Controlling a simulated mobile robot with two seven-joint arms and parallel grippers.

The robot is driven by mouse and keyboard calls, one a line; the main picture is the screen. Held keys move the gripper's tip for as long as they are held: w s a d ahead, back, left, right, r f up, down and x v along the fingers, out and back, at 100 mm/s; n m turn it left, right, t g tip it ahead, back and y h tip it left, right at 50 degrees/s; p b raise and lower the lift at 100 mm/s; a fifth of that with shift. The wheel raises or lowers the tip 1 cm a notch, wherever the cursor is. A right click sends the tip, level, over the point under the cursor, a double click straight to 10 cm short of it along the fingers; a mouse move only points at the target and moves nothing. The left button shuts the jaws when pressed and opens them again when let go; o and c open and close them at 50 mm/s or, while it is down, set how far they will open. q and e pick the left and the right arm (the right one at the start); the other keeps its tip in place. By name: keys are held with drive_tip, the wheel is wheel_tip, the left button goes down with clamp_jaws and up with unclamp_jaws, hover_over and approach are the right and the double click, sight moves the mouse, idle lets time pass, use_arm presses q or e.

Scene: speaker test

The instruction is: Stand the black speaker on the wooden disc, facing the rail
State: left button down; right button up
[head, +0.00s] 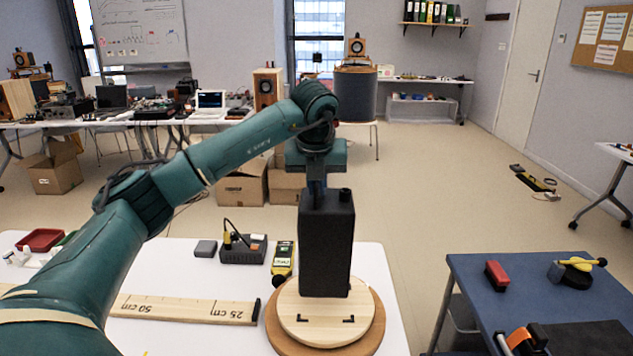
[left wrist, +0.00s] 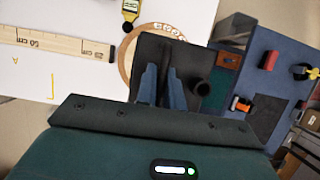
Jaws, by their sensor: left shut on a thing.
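The black speaker (head: 326,245) is an upright dark box in the head view, with a small round knob on its top. My left gripper (head: 317,192) is above it and shut on its top. In the left wrist view the fingers (left wrist: 162,88) close on the speaker (left wrist: 185,60). The light wooden disc (head: 325,332), on a darker round base, has black corner marks. The speaker's bottom appears over the disc, behind the marks; I cannot tell whether it touches. The wooden rail (head: 190,308), with centimetre marks, lies left of the disc. The speaker's front is not distinguishable.
A blue table (head: 535,300) to the right holds a red block (head: 497,275) and a yellow-handled tool (head: 577,270). A floor gap separates the tables.

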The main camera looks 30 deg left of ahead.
sight(322, 201)
use_arm(q)
drive_tip(key=shift+f+b, duration=0.35)
drive_tip(key=shift+f, duration=0.1)
drive_tip(key=shift+f+b, duration=1)
drive_tip(key=shift+f, duration=0.45)
drive_tip(key=shift+f+b, duration=0.65)
drive_tip(key=shift+f, duration=0.3)
use_arm(e)
drive_tip(key=shift+a+f+t+y, duration=0.3)
drive_tip(key=shift+a+f+y, duration=0.2)
drive_tip(key=shift+a, duration=0.3)
drive_tip(key=shift+w+r, duration=0.1)
drive_tip(key=shift+w, duration=0.05)
use_arm(q)
drive_tip(key=shift+w+d, duration=0.3)
drive_tip(key=shift+d, duration=0.15)
